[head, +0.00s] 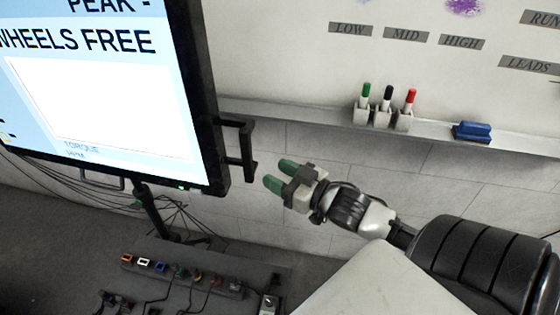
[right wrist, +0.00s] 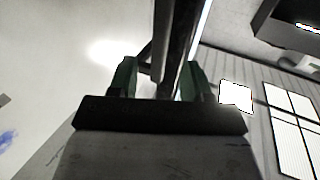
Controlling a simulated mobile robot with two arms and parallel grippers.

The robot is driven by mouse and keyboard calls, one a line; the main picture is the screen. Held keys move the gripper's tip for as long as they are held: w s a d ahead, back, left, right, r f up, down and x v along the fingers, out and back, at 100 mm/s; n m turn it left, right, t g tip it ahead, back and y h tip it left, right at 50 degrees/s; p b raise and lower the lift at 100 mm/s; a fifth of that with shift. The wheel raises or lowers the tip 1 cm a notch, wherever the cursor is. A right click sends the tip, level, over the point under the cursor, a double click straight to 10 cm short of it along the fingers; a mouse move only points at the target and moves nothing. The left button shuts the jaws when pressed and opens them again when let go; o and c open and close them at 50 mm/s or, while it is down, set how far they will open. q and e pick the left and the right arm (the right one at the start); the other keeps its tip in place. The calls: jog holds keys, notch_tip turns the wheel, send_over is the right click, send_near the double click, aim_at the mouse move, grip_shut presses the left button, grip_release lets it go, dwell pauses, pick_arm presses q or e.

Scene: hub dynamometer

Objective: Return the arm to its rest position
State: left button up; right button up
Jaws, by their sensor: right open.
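My right gripper (head: 279,175) is in the middle of the head view, its green fingers spread and pointing left toward the screen's side. It is empty. The black side handle (head: 247,147) on the screen's right edge is just left of and above the fingertips, with a gap between them in the head view. In the right wrist view my right gripper (right wrist: 160,78) has its fingers on either side of dark bars at the screen's edge that lie ahead. How far ahead these are I cannot tell. My left gripper is not in view.
The large screen (head: 120,100) fills the upper left. A wall ledge (head: 310,112) holds green, black and red markers and a blue eraser (head: 472,131). Below, a dark panel (head: 205,280) has coloured connectors, with cables behind. Bare wall (head: 275,215) lies beyond my gripper.

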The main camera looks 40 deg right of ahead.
dwell(0.4)
jog(key=s+d+f+m+g+h+b, duration=0.1)
jog(key=s+d+f+g+h, duration=0.1)
jog(key=f, duration=0.9)
jog(key=s+d+f+m+g+h, duration=0.1)
jog(key=s+d+f+g+h, duration=0.1)
jog(key=f, duration=1)
jog(key=s+d+f+m+g+h+b, duration=0.1)
jog(key=s+d+f+g+h, duration=0.15)
jog(key=f, duration=0.85)
jog(key=s+a+f+g, duration=0.2)
jog(key=s+f, duration=0.3)
jog(key=f, duration=0.2)
jog(key=s+a+f+g, duration=0.2)
jog(key=s+f+g, duration=0.1)
jog(key=s+f, duration=0.4)
pick_arm(q)
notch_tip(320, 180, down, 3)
jog(key=shift+b, duration=0.5)
pick_arm(e)
jog(key=s+a+f+n+g, duration=0.1)
jog(key=s+a+f+g, duration=0.1)
jog(key=s+a+f, duration=0.3)
jog(key=s+a+f+n+g+y, duration=0.1)
jog(key=s+a+f+g, duration=0.2)
jog(key=s, duration=0.8)
notch_tip(320, 180, down, 3)
jog(key=a, duration=0.2)
jog(key=shift+a, duration=0.35)
jog(key=shift+y, duration=0.25)
